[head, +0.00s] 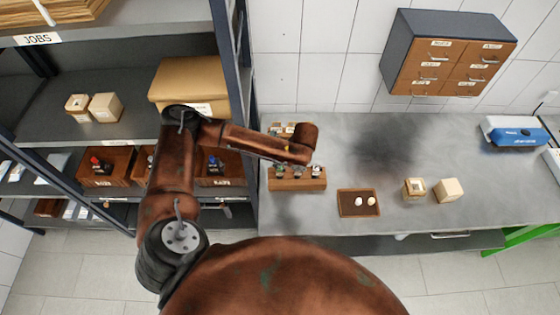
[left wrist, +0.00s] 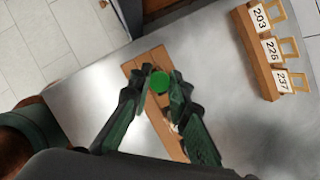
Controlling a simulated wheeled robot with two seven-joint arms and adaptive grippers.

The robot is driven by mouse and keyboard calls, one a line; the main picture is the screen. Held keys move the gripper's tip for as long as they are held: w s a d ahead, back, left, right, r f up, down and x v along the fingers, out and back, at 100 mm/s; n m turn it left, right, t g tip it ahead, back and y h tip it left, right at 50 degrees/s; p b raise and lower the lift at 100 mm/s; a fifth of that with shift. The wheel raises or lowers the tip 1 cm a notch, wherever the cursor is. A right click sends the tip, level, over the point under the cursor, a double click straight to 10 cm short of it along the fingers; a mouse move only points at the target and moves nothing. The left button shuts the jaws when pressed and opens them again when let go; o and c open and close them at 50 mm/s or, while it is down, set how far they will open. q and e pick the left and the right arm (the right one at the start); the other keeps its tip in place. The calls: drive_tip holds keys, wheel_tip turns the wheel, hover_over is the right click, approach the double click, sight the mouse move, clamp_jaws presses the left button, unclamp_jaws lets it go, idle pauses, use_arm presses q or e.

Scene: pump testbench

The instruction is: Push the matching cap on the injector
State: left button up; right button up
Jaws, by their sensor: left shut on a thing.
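In the left wrist view, my left gripper (left wrist: 157,90) is shut on a round green cap (left wrist: 160,82). The cap is over a long wooden rack (left wrist: 137,66); I cannot tell whether it touches anything below. In the head view the wooden rack (head: 298,184) stands at the bench's left end, with several small injector-like parts (head: 316,171) in its top. My left arm reaches over it and hides the fingertips there. A brown tray (head: 345,209) right of the rack holds two small pale pieces (head: 371,201). My right gripper is in neither view.
A wooden holder with tags 203, 226 and 237 (left wrist: 259,50) stands beside the rack. An open box (head: 413,190), a pale block (head: 448,190) and a blue device (head: 517,132) are farther right. Shelving (head: 239,120) borders the bench on the left.

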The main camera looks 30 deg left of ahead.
use_arm(q)
drive_tip(key=o, duration=0.8)
drive_tip(key=shift+o, duration=0.3)
drive_tip(key=o, duration=0.8)
drive_tip(key=shift+r+p, duration=1.3)
drive_tip(key=shift+p, duration=0.3)
drive_tip(key=shift+r+p, duration=2.2)
drive_tip(key=shift+p, duration=0.55)
drive_tip(key=shift+f, duration=0.1)
